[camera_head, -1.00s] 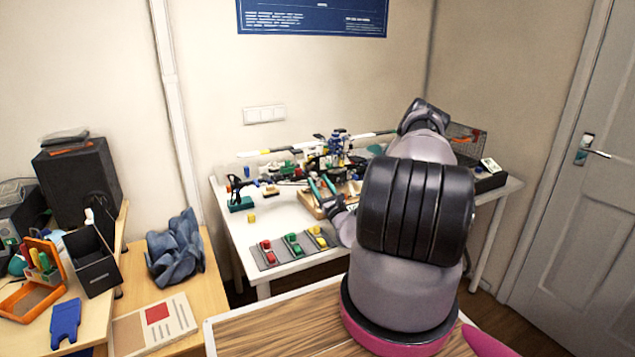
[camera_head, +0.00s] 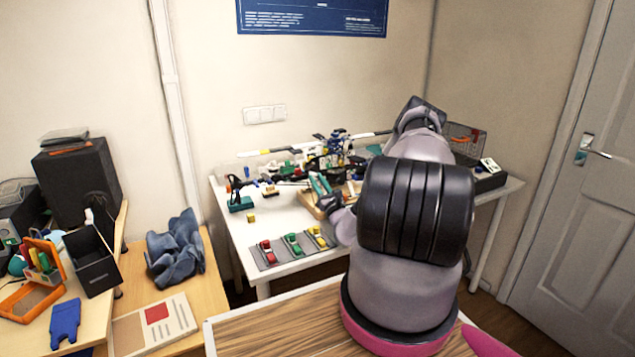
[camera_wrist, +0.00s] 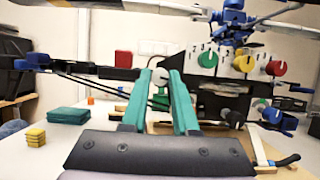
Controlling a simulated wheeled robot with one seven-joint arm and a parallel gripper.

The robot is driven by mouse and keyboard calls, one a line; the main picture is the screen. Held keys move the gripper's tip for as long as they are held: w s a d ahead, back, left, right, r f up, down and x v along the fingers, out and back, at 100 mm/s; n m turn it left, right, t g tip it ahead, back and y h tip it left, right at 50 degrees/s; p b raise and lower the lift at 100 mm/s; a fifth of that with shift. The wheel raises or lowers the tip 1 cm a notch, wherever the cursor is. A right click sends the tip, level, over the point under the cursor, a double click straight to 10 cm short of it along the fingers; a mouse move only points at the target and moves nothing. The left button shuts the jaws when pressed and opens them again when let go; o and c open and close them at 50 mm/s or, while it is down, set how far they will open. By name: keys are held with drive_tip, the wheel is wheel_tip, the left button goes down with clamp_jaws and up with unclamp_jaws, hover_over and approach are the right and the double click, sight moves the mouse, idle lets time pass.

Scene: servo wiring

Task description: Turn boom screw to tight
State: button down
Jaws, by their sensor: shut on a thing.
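A model helicopter stands on the white table, its blue rotor head (camera_wrist: 235,22) at the upper right of the wrist view. Its dark tail boom (camera_wrist: 95,72) runs to the left. A pale round knob, apparently the boom screw (camera_wrist: 160,76), shows at the boom's near end. My gripper (camera_wrist: 159,84) has teal fingers on either side of this knob and is shut on it. The fingers hide its sides, so I cannot read how tight it is. In the head view my gripper (camera_head: 320,184) is small beside the helicopter (camera_head: 332,148).
A panel with numbered coloured knobs (camera_wrist: 207,59) stands right of my gripper. A screwdriver-like tool (camera_wrist: 283,161) lies at lower right. Teal blocks (camera_wrist: 68,115) and yellow blocks (camera_wrist: 36,136) sit at left. A grey mat (camera_head: 270,257) with coloured pieces lies at the table's front.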

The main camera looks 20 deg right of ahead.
drive_tip(key=m+h, duration=0.1)
drive_tip(key=m, duration=0.2)
drive_tip(key=m+h, duration=0.2)
drive_tip(key=m, duration=0.1)
drive_tip(key=shift+a+m+h, duration=0.2)
drive_tip(key=shift+m+h, duration=0.1)
drive_tip(key=shift+m, duration=0.1)
drive_tip(key=m+h, duration=0.1)
drive_tip(key=m, duration=0.1)
drive_tip(key=m+g+h, duration=0.1)
drive_tip(key=m, duration=0.2)
drive_tip(key=shift+a+g, duration=0.1)
drive_tip(key=shift+g, duration=0.2)
drive_tip(key=m+g+h, duration=0.1)
drive_tip(key=m, duration=0.3)
drive_tip(key=shift+r, duration=0.1)
drive_tip(key=shift+r+m+g+h, duration=0.15)
drive_tip(key=shift+m+g, duration=0.35)
drive_tip(key=shift+m, duration=0.65)
drive_tip(key=shift+f+m+g+h, duration=0.15)
drive_tip(key=shift+m+g, duration=0.35)
drive_tip(key=shift+m, duration=0.65)
drive_tip(key=shift+r, duration=0.1)
drive_tip(key=c, duration=0.7)
unclamp_jaws()
drive_tip(key=shift+a, duration=0.1)
